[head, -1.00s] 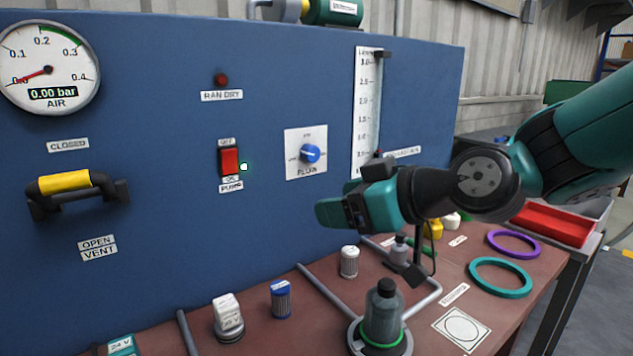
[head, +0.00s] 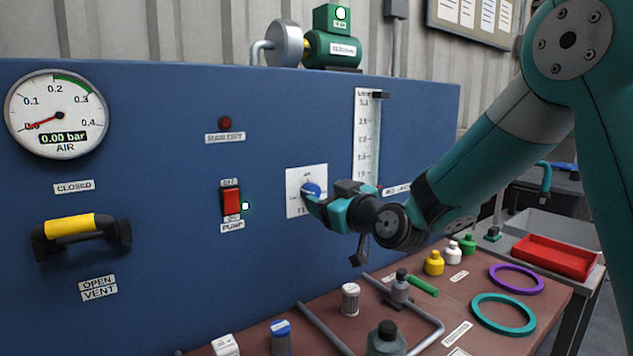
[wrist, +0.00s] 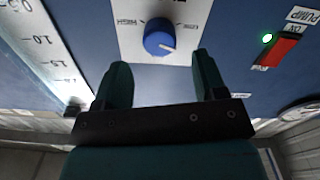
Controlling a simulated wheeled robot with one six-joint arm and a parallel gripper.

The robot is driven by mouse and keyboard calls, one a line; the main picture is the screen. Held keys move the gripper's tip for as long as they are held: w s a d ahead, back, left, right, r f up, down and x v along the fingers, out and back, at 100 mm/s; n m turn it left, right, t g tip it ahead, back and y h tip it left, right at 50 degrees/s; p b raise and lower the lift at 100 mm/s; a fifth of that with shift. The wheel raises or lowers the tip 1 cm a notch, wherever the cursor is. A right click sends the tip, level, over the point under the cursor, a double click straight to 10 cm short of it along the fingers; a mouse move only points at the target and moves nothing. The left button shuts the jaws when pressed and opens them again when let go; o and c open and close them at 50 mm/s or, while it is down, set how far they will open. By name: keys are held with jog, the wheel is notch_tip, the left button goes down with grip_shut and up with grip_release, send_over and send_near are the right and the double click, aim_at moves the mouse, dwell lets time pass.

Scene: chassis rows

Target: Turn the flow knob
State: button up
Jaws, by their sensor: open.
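The flow knob (head: 311,189) is a round blue knob on a white plate (head: 293,208) on the blue panel, partly hidden by my gripper in the head view. In the wrist view the blue knob (wrist: 158,37) shows whole, with a pale pointer mark, on its white plate (wrist: 128,40). My gripper (head: 312,203) is at the plate in the head view. In the wrist view my gripper (wrist: 163,75) is open and empty, its fingers spread to either side below the knob. The knob lies beyond the fingertips, and I see no contact.
A red pump switch (head: 231,202) with a lit green lamp is left of the plate. A scale tube (head: 367,130) stands close on the right. A yellow vent handle (head: 67,226) juts out at left. Bottles and filters stand on the bench (head: 440,300) below.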

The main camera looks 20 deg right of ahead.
aim_at(316, 191)
jog(key=shift+p+x, duration=0.45)
jog(key=shift+x, duration=1.65)
jog(key=c, duration=0.9)
jog(key=m+b, duration=0.1)
jog(key=m, duration=0.2)
jog(key=shift+m, duration=0.3)
jog(key=shift+d+m, duration=0.15)
jog(key=shift+m, duration=1.75)
